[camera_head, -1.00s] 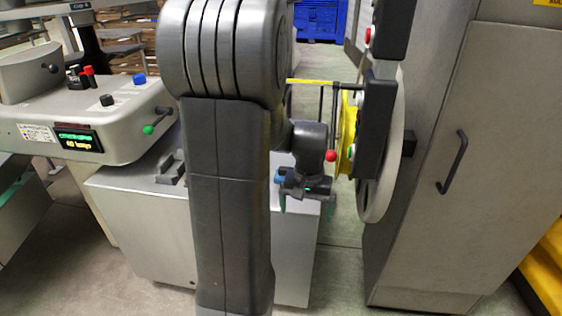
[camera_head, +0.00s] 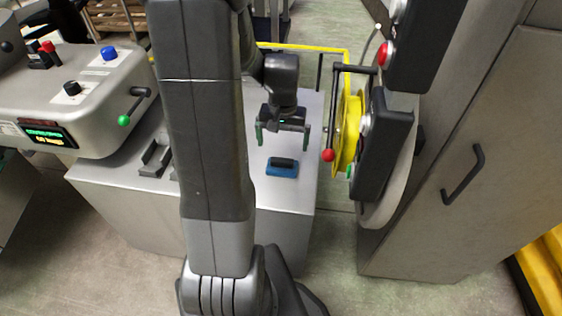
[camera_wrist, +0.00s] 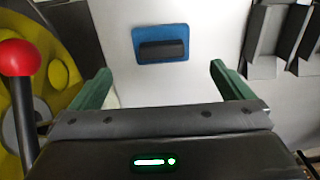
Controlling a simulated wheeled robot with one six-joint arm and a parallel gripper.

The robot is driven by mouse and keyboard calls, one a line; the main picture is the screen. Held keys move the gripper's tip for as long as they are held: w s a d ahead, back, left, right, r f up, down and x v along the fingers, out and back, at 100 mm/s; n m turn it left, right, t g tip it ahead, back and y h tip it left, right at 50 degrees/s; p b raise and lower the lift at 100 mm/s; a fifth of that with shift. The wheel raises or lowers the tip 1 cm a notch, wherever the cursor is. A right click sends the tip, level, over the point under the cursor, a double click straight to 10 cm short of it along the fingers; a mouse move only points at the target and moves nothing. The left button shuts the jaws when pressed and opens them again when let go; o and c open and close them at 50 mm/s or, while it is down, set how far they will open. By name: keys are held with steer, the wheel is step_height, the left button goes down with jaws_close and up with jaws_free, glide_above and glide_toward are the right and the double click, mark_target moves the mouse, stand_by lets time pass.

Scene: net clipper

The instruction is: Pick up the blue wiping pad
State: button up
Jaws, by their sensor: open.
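The blue wiping pad (camera_head: 282,171) lies flat on the grey cabinet top, with a dark block-shaped handle on it. In the wrist view the pad (camera_wrist: 161,53) shows whole, ahead of my fingers and roughly midway between them. My gripper (camera_head: 283,138) is open, with its two green fingers apart and nothing between them. It is above and slightly behind the pad in the head view, not touching it. In the wrist view my gripper (camera_wrist: 160,88) shows both fingertips wide apart.
A grey cabinet (camera_head: 225,240) carries the pad and a grey slotted holder (camera_head: 155,160). A yellow wheel (camera_head: 347,130) and red-knobbed lever (camera_head: 328,155) stand close right of my gripper. A control box (camera_head: 90,95) is at left. The cabinet top around the pad is clear.

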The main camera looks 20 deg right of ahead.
mark_target(282, 160)
steer(key=f, duration=1)
steer(key=shift+w+b, duration=0.25)
steer(key=shift+b, duration=0.15)
steer(key=c, duration=0.9)
step_height(282, 160, up, 10)
steer(key=shift+p, duration=0.55)
